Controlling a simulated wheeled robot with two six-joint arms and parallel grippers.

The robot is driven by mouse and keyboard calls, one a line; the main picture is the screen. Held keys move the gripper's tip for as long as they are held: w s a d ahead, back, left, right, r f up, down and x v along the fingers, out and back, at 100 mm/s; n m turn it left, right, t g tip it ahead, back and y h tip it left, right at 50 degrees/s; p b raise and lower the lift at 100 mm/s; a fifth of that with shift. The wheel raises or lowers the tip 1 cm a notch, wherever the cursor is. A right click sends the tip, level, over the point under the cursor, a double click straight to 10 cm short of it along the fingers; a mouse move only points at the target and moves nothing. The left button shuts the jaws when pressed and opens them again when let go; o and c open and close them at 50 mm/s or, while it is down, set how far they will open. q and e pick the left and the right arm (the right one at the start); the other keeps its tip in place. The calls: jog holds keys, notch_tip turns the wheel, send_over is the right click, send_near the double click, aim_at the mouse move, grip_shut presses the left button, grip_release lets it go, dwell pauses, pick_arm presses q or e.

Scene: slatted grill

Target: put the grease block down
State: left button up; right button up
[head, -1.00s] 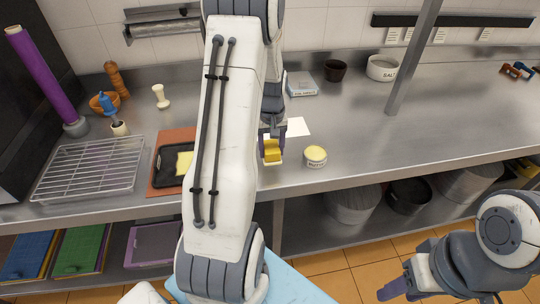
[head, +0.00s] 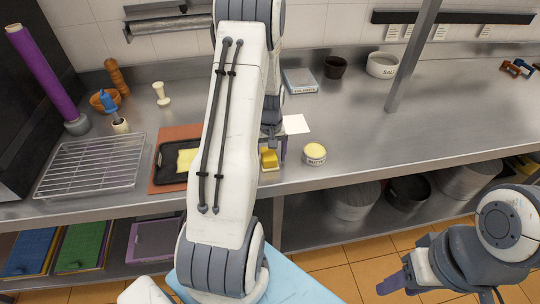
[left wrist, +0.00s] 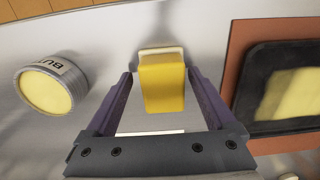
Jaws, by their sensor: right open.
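The grease block (head: 269,160), yellow with a pale base, is at the front of the steel counter (head: 345,140). It also shows in the left wrist view (left wrist: 162,82). My left gripper (head: 273,147) is over it, pointing down. In the left wrist view its purple fingers stand on either side of the block with small gaps, so it is open around it. The block appears to rest on the counter. My right gripper (head: 405,284) is open and empty, low at the right, in front of the counter.
A butter tub (head: 314,154) stands just right of the block. A dark tray (head: 172,167) with a yellow slab lies on a brown board (head: 165,189) to the left, partly behind my left arm. A white card (head: 296,124) lies behind.

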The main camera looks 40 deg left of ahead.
aim_at(270, 154)
pick_arm(q)
jog(key=shift+r, duration=0.5)
notch_tip(270, 154, up, 11)
jog(key=b, duration=0.2)
jog(key=shift+r, duration=0.2)
jog(key=s+d+r+m, duration=0.2)
jog(key=d+m, duration=0.2)
jog(key=d, duration=0.7)
jog(key=s+d+r+m, duration=0.2)
jog(key=d+m, duration=0.2)
jog(key=d, duration=0.7)
jog(key=s+d+m+h, duration=0.1)
jog(key=s+d+m, duration=0.8)
jog(key=s, duration=0.8)
jog(key=d, duration=0.2)
jog(key=shift+d, duration=0.3)
